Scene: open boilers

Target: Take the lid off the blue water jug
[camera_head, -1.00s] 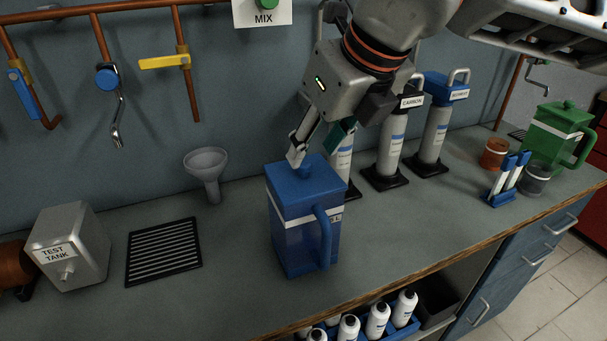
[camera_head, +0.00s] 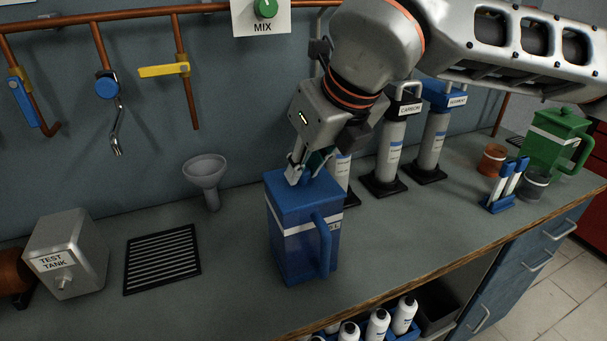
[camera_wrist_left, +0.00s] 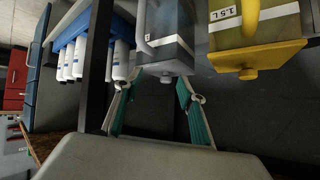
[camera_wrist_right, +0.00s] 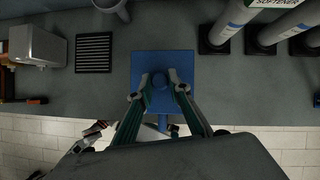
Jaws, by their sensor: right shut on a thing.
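The blue water jug (camera_head: 290,245) stands upright on the counter, with its handle (camera_head: 324,245) toward the front right. Its square blue lid (camera_head: 285,194) sits on top; no gap under it shows. The lid fills the middle of the right wrist view (camera_wrist_right: 160,58). My right gripper (camera_head: 301,174) comes down from above and is shut on the lid's knob, which its fingers partly hide. The fingers also show over the lid in the right wrist view (camera_wrist_right: 161,82). My left gripper (camera_wrist_left: 157,86) is open and empty, seen only in the left wrist view.
The funnel (camera_head: 205,172), drain grate (camera_head: 162,260) and test tank (camera_head: 65,254) stand left of the jug. Filter cylinders (camera_head: 387,150) stand close behind it. A green jug (camera_head: 553,138) is far right. A yellow jug (camera_wrist_left: 255,25) and grey jug (camera_wrist_left: 170,35) are near my left gripper.

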